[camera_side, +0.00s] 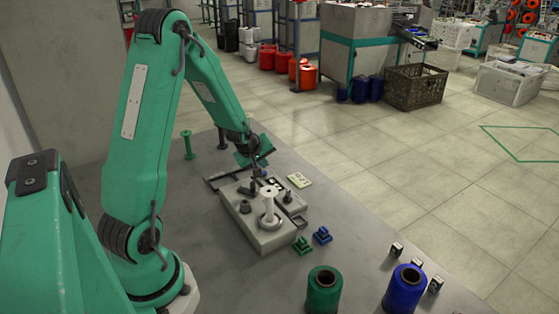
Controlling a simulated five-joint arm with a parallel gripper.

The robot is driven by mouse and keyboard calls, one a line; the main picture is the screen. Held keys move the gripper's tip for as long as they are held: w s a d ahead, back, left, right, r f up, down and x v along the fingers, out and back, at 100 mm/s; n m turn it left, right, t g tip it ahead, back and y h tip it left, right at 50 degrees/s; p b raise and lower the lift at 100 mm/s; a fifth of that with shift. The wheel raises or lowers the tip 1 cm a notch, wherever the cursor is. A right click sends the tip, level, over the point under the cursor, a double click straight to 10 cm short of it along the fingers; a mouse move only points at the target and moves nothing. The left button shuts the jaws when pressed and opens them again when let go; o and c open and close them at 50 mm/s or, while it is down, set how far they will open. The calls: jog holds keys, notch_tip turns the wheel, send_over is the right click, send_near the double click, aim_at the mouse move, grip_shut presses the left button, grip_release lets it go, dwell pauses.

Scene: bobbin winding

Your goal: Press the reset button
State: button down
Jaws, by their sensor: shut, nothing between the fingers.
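The grey winding machine (263,238) stands on the table, with a white spindle (268,206), dark knobs and small dark parts on its top. My gripper (256,174) is shut and empty. It points down over the back of the machine, close to a dark panel there. I cannot tell whether it touches the panel. The reset button is too small to make out, and the gripper may hide it.
A green spool (324,292) and a blue spool (404,291) stand at the table's front. A green clip (302,245) and a blue clip (322,235) lie right of the machine. A thin green bobbin (188,145) stands behind. A pale card (299,180) lies beside the machine.

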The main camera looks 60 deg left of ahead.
jog(key=shift+s+f, duration=0.1)
jog(key=shift+f, duration=0.75)
dwell(1.2)
jog(key=shift+r, duration=0.9)
jog(key=shift+a+r, duration=0.1)
jog(key=shift+r, duration=2.4)
